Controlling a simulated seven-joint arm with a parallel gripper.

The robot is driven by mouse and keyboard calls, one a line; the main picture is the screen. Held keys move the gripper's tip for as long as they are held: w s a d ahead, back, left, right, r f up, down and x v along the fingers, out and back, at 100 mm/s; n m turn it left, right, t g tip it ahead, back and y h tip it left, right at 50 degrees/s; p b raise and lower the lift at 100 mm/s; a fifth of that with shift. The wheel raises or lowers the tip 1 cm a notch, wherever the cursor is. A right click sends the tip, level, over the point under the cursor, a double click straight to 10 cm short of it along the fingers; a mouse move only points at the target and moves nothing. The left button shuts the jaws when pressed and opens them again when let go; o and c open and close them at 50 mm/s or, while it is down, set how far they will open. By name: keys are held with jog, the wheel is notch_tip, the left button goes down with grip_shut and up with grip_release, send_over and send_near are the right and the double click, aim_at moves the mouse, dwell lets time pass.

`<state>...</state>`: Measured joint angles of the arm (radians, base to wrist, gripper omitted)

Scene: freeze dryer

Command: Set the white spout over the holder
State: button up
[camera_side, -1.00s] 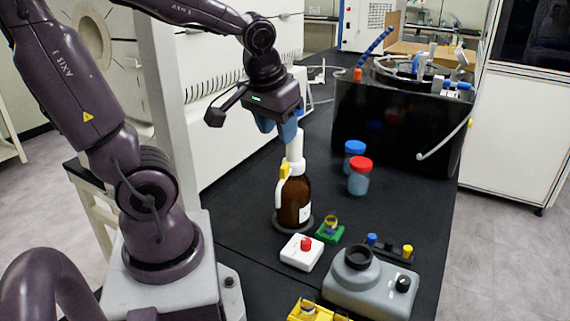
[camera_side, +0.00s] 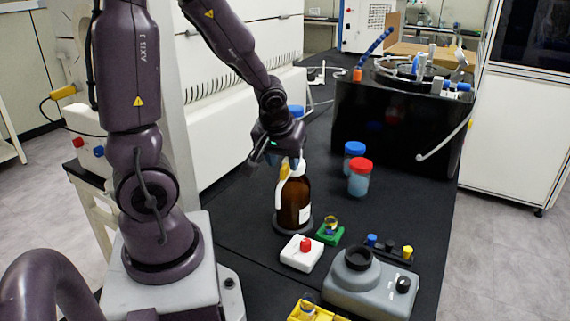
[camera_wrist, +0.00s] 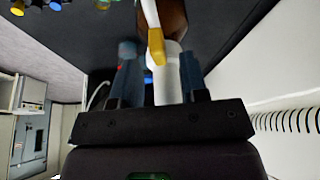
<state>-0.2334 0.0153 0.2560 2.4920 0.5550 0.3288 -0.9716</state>
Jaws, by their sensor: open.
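A brown bottle (camera_side: 294,205) with a white dispenser top stands upright on a dark round base. The white spout (camera_side: 279,190) bends down on the bottle's left side, below a yellow part (camera_side: 284,172); the spout also shows in the wrist view (camera_wrist: 149,12). My gripper (camera_side: 290,163) is at the dispenser top, tilted. In the wrist view its blue open fingers (camera_wrist: 159,58) stand either side of the white column (camera_wrist: 168,80), with a visible gap on the left. The column's upper end is hidden in the side view. A green holder (camera_side: 330,234) with a small vial is right of the bottle.
A white box with a red knob (camera_side: 302,252) sits in front of the bottle. A grey device (camera_side: 372,283) and a yellow holder (camera_side: 318,313) are nearer. Red-capped (camera_side: 360,178) and blue-capped (camera_side: 354,155) jars stand behind right.

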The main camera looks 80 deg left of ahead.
jog(key=shift+x, duration=1.1)
jog(key=shift+c, duration=0.2)
grip_shut()
jog(key=shift+w+d, duration=0.1)
jog(key=w+n+g, duration=0.5)
jog(key=w+n, duration=0.2)
jog(key=n, duration=0.9)
jog(key=shift+w+a+g, duration=0.25)
jog(key=shift+a+g, duration=0.15)
jog(key=shift+h, duration=0.3)
